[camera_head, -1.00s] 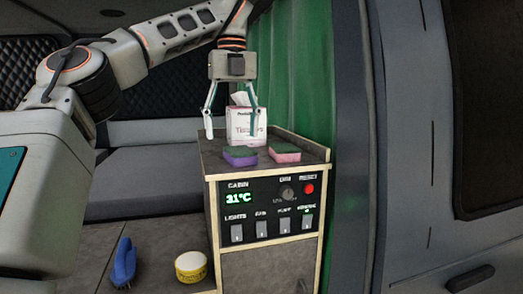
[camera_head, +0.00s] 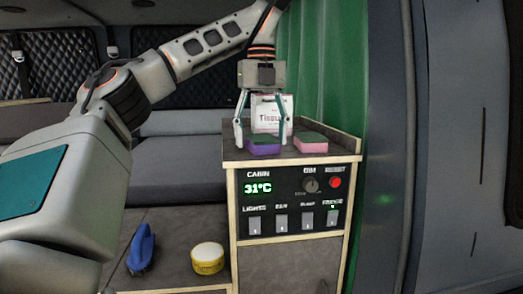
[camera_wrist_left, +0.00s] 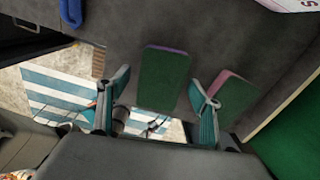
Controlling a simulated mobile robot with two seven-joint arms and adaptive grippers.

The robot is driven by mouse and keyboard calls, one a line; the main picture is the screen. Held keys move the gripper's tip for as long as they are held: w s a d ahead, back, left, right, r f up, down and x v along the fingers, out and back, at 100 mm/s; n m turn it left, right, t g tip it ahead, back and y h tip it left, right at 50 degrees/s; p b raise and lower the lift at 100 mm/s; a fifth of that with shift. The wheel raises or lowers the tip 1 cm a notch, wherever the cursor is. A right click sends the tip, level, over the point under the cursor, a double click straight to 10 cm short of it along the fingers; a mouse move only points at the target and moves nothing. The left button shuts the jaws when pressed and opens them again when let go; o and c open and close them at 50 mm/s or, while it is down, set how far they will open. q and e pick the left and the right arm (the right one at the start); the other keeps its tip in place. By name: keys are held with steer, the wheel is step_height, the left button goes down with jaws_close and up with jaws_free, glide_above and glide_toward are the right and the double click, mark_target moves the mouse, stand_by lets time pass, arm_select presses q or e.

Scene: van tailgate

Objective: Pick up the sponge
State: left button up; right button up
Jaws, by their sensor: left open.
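A sponge with a green top and purple body (camera_head: 263,146) lies on the cabinet top, left of a second sponge with a green top and pink body (camera_head: 311,143). My left gripper (camera_head: 262,138) is open and points down over the purple sponge, with one finger to each side of it. In the left wrist view, the purple sponge (camera_wrist_left: 163,80) shows between the two open fingers (camera_wrist_left: 160,82), and the pink sponge (camera_wrist_left: 232,95) lies just beyond the right finger. I cannot tell whether the fingers touch the purple sponge. My right gripper is not in view.
A tissue box (camera_head: 270,112) stands just behind the sponges. The cabinet top (camera_head: 340,142) has a raised rim at its right. Its front carries a switch panel (camera_head: 295,205). A blue brush (camera_head: 142,248) and a yellow round tub (camera_head: 207,258) lie lower left.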

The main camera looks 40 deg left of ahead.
arm_select(q)
steer(key=shift+f, duration=0.1)
steer(key=c, duration=0.8)
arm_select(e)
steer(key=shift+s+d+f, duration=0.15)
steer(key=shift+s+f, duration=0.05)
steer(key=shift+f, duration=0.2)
